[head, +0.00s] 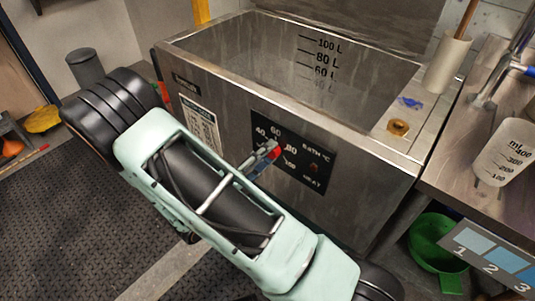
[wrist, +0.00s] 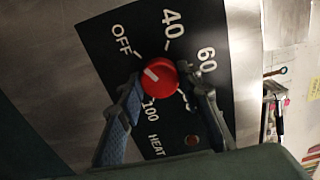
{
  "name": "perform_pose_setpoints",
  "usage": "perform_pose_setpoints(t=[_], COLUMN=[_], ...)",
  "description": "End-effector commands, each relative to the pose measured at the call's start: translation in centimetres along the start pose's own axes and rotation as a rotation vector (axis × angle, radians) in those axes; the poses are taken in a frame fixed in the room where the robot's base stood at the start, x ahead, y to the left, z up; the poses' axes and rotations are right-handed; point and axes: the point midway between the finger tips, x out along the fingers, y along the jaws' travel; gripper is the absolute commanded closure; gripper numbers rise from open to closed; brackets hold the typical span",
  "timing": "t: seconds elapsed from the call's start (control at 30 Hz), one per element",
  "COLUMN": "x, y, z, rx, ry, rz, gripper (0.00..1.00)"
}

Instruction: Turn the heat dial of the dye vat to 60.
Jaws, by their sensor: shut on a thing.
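The dye vat (head: 345,157) is a large steel tank with a black dial panel (head: 318,171) on its front, which also shows in the wrist view (wrist: 215,103). The red heat dial (wrist: 160,80) sits amid the labels OFF, 40, 60 and 100; a finger partly hides 80. Its white pointer line slants to the upper left, on the OFF side and away from 60. My gripper (wrist: 161,82) is shut on the dial, one finger on each side. In the head view, my gripper (head: 263,159) covers most of the dial (head: 275,152).
A steel counter (head: 458,190) with a marked white jug (head: 504,152) stands at the right. A green bucket (head: 437,245) is on the floor below it. A white tube (head: 447,64) holding a wooden stick stands on the vat's right ledge. Floor matting lies at the left.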

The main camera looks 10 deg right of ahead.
Motion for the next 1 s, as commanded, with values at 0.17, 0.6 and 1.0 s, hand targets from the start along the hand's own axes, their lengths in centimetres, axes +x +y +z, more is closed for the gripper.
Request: perform_pose_setpoints(t=[0.17, 0.6, 1.0], x=[-0.01, -0.02, -0.03], y=[-0.11, -0.07, 0.02], z=[0.01, 0.02, 0.01], rx=[0.083, 0.467, 0.848], ry=[0.000, -0.001, 0.000], rz=[-0.001, -0.001, 0.000], gripper=[0.92, 0.92, 0.92])
